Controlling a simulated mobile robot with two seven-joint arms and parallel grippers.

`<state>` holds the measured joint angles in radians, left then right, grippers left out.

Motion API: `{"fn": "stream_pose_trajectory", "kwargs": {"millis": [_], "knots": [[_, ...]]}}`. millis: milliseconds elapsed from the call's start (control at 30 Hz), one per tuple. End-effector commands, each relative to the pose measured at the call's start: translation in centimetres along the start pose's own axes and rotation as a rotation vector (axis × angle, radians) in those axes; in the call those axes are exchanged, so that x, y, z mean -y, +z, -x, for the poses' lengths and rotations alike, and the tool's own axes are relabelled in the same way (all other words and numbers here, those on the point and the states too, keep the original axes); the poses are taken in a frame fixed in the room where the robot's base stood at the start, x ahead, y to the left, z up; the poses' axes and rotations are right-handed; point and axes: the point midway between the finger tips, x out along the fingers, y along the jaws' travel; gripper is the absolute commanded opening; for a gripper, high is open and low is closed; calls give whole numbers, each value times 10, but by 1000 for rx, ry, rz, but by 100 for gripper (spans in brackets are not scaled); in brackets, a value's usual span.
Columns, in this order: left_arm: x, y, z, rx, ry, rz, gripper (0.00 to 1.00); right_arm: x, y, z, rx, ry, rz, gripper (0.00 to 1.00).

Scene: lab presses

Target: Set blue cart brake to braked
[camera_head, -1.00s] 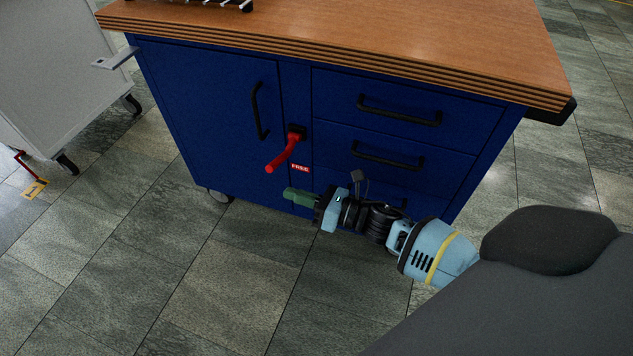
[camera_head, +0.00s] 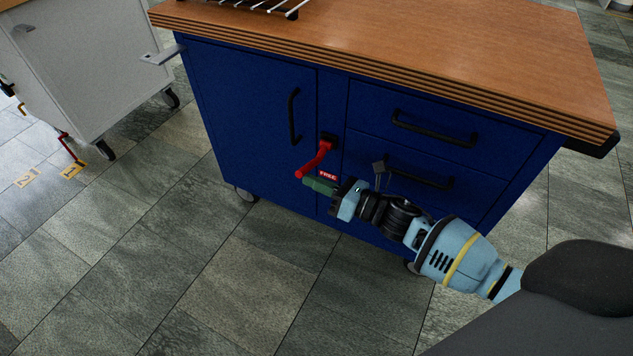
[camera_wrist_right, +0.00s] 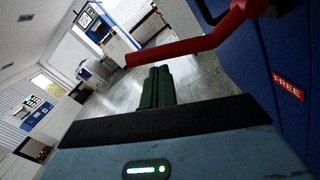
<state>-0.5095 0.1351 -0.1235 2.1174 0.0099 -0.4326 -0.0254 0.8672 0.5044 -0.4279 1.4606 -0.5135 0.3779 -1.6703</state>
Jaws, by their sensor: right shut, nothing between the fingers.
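The blue cart (camera_head: 245,115) stands in the middle of the head view with a wooden top. Its red brake lever (camera_head: 318,160) slants down and to the left from a black pivot, above a red FREE label (camera_head: 328,176). My right gripper (camera_head: 318,185) is shut and empty, its green fingers just below the lever's lower end. In the right wrist view the lever (camera_wrist_right: 185,48) crosses above the shut green fingers (camera_wrist_right: 156,88), and the FREE label (camera_wrist_right: 288,87) shows at the right. I cannot tell whether fingers and lever touch. My left gripper is not in view.
A grey-white cabinet (camera_head: 90,65) on casters stands at the left, with a red lever (camera_head: 68,148) near the floor. Black drawer handles (camera_head: 432,132) stick out from the blue cart's front. The tiled floor (camera_head: 190,270) in front is clear.

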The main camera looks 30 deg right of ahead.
Motion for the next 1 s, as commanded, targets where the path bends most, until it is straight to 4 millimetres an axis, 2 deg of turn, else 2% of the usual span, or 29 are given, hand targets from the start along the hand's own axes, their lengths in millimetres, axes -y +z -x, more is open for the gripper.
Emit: {"fn": "stream_pose_trajectory", "kwargs": {"millis": [567, 767, 1000], "knots": [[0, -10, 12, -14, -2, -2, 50, -6, 16, -1, 5, -3, -108, 0], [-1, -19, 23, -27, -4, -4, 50, -11, 29, -2, 7, -7, -202, 0], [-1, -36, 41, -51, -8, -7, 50, -15, 52, -3, 7, -16, -395, 0]]}}
